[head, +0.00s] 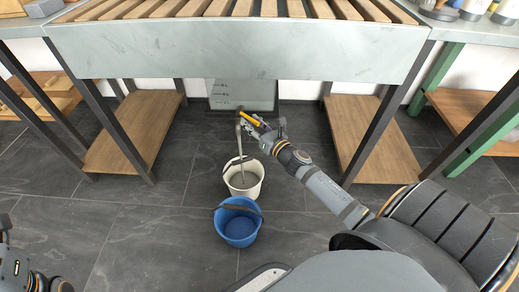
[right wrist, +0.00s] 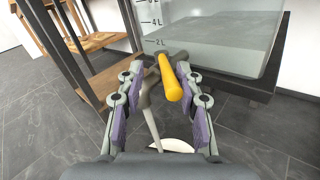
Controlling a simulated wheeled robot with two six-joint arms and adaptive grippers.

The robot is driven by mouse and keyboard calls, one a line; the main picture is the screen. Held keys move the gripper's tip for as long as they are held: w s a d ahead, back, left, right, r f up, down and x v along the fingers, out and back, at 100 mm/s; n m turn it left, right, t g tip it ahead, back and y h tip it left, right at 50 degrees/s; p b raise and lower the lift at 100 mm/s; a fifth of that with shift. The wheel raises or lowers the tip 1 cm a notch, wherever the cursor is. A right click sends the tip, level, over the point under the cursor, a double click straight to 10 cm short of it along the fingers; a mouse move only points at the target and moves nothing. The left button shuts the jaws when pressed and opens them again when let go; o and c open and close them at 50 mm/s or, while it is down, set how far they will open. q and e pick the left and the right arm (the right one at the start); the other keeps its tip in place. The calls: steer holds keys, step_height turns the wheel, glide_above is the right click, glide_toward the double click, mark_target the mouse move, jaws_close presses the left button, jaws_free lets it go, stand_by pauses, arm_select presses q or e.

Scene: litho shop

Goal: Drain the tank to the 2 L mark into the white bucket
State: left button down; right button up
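The tank (head: 243,94) stands under the slatted table; its 4 L and 2 L marks show in the right wrist view (right wrist: 215,45). I cannot tell its liquid level exactly. A grey tap (right wrist: 150,86) with a yellow lever (right wrist: 172,82) sits at its front. A grey stream runs from the tap into the white bucket (head: 232,188), which has some grey liquid inside. My right gripper (right wrist: 160,75) is at the tap, open, with its fingers on either side of the lever and gaps showing. Part of my left arm shows at the lower left; its fingers are not clear.
A blue bucket (head: 238,228) stands on the floor just in front of the white one. Table legs and low wooden shelves (head: 370,140) flank the tank on both sides. Dark tiled floor (head: 150,235) is clear to the left of the buckets.

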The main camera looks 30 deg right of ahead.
steer(key=s+a+m+h+b, duration=0.2)
steer(key=s+h+b, duration=0.1)
steer(key=s, duration=0.7)
steer(key=shift+s+a+h, duration=0.25)
steer(key=shift+h, duration=0.05)
steer(key=shift+c, duration=0.3)
